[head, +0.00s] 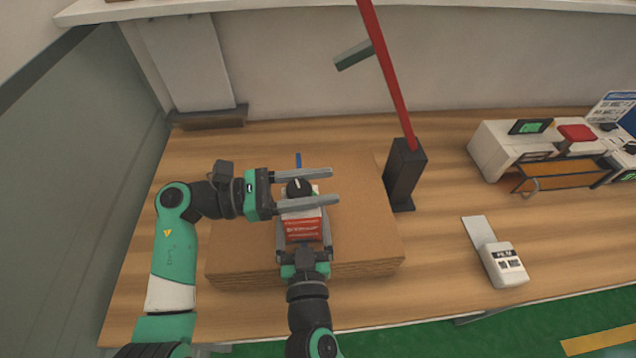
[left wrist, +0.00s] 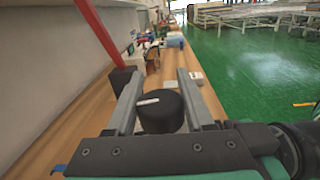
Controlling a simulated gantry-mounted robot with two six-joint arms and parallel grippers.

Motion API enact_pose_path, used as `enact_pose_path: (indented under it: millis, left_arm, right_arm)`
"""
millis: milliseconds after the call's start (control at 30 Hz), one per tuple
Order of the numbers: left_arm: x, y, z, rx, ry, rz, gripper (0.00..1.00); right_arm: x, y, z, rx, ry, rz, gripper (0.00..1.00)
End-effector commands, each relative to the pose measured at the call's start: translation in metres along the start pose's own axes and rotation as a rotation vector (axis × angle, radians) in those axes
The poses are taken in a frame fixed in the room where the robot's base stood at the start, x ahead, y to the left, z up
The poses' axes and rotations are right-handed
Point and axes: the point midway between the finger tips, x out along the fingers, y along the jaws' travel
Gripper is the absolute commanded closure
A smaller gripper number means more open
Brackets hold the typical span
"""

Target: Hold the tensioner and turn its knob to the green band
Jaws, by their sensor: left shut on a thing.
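The tensioner (head: 303,228) is a small red and white box on the brown cardboard slab (head: 365,225). Its round black knob (head: 294,189) with a white pointer line is on top; the knob also shows in the left wrist view (left wrist: 160,112). My left gripper (head: 335,186) comes in from the left, with one finger on each side of the knob, shut on it. My right gripper (head: 303,238) comes in from the front, its fingers along both sides of the box and shut on it. I cannot make out a green band.
A black post base (head: 404,175) with a slanted red bar (head: 388,75) stands right of the slab. A white handheld device (head: 503,265) lies farther right. A white machine (head: 510,148) stands at the back right. Bare wooden table (head: 445,190) lies between them.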

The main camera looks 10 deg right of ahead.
Motion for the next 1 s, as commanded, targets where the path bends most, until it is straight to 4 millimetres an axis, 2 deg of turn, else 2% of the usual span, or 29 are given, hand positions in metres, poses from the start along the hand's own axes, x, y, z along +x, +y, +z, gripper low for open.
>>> enact_pose_path:
  millis: [33,167,200,467,567,667,900,1000]
  left_arm:
    - [0.001,-0.002,-0.001,-0.003,0.0,-0.007,0.42]
    - [0.001,-0.001,-0.001,-0.002,0.0,-0.005,0.18]
    - [0.001,-0.001,-0.001,-0.002,0.0,-0.004,0.17]
    - [0.0,-0.001,0.0,-0.001,0.0,-0.002,0.17]
    - [-0.007,0.0,0.0,-0.001,0.0,0.0,0.17]
    - [-0.023,0.0,0.0,-0.001,0.0,0.002,0.17]
    - [-0.082,0.0,0.0,-0.002,0.0,0.002,0.17]
    - [-0.101,0.0,0.0,-0.002,0.001,0.0,0.17]
  right_arm:
    - [0.001,0.0,-0.003,0.004,0.006,0.0,1.0]
    - [0.001,0.0,-0.003,0.004,0.006,0.0,1.0]
    - [0.001,0.0,-0.003,0.004,0.006,0.0,1.0]
    - [0.0,0.0,-0.003,0.003,0.005,0.0,1.0]
    - [0.0,0.0,-0.003,0.003,0.005,0.0,1.0]
    - [0.0,0.0,-0.003,0.003,0.005,0.0,1.0]
    - [0.0,0.0,-0.003,0.003,0.005,0.0,1.0]
    - [0.0,0.0,-0.003,0.003,0.005,0.0,1.0]
